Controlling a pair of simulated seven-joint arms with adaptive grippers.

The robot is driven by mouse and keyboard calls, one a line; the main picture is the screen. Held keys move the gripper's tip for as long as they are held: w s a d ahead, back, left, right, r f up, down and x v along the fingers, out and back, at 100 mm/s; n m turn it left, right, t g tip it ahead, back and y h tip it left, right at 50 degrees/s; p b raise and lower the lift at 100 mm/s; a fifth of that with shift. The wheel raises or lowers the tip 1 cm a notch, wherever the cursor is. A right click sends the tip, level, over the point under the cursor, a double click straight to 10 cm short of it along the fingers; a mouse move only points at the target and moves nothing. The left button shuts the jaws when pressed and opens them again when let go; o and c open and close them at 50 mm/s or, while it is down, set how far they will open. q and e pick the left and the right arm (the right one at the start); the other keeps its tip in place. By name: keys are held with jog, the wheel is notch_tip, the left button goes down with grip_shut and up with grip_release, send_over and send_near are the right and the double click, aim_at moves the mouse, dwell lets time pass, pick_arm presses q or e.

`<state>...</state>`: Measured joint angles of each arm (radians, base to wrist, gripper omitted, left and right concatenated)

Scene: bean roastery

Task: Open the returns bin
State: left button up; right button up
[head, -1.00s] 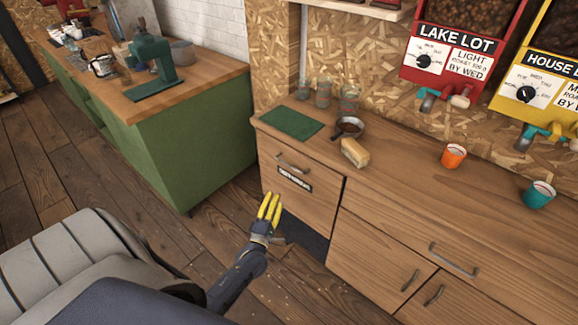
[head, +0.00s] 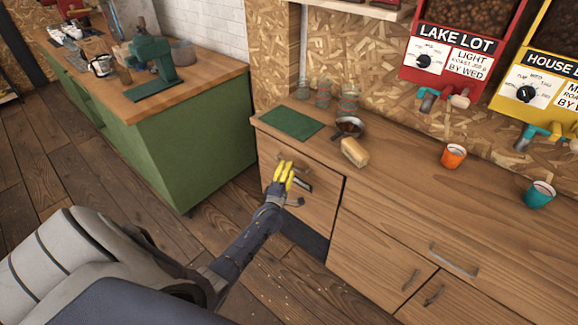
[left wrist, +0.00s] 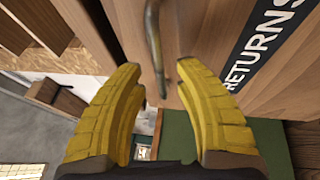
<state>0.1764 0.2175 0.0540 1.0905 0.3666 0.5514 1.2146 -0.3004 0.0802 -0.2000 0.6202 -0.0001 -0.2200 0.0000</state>
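The returns bin is a wooden drawer front (head: 318,212) at the left end of the counter, shut flush in the head view. Its black label reading RETURNS (left wrist: 262,42) shows in the left wrist view, partly cut off by the frame edge. The bin's curved metal handle (left wrist: 154,42) runs down between the two yellow fingers in that view. My left gripper (head: 284,172) is open at the bin front, its fingertips on either side of the handle; I cannot tell whether they touch it. In the head view the gripper hides most of the handle and label. My right gripper is out of view.
A green mat (head: 291,123), a small pan (head: 349,127) and a tan block (head: 355,152) lie on the counter above the bin. A green cabinet (head: 195,145) stands to the left. The wooden floor between is clear.

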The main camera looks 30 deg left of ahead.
pick_arm(q)
jog(key=shift+x, duration=1.1)
grip_shut()
